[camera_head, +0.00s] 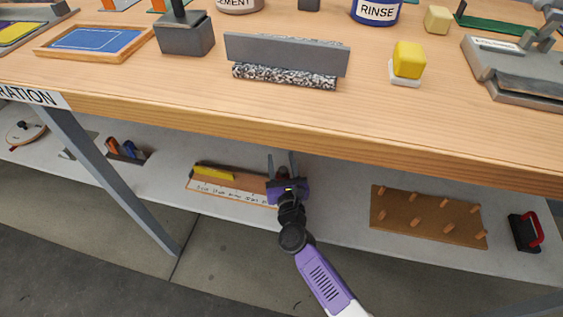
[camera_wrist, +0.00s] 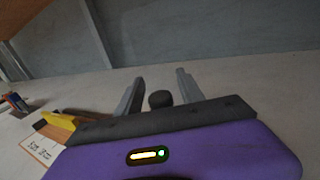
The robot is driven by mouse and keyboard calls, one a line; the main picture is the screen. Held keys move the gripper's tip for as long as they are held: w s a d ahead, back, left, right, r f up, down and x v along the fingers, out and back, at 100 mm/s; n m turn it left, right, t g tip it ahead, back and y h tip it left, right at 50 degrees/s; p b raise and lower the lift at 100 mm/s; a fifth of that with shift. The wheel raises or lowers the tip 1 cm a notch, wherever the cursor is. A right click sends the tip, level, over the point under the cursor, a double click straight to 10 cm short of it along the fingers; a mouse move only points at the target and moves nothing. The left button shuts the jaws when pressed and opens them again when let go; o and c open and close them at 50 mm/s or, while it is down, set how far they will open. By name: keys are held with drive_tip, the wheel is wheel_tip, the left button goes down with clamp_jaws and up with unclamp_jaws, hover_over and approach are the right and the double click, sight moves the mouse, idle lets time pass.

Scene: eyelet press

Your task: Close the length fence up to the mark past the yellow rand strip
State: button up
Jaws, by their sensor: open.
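On the lower shelf, the yellow rand strip (camera_head: 213,172) lies along the back left of a brown gauge board with a white marked scale (camera_head: 228,192). The strip (camera_wrist: 60,120) and part of the scale (camera_wrist: 38,152) also show at the lower left of the wrist view. My gripper (camera_head: 282,157) is at the board's right end, with its fingers open and pointing toward the back of the shelf. In the wrist view, a dark round knob (camera_wrist: 160,98) shows between the open fingers; contact cannot be told. The length fence is not clearly visible; my gripper hides the board's right end.
The wooden tabletop edge (camera_head: 300,140) overhangs the shelf above my gripper. A brown pegboard (camera_head: 428,217) lies to the right, with a red-handled black tool (camera_head: 525,232) beyond it. Small coloured tools (camera_head: 126,150) stand at the left. Bare shelf lies between my gripper and the pegboard.

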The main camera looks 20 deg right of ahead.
clamp_jaws()
idle(1.4)
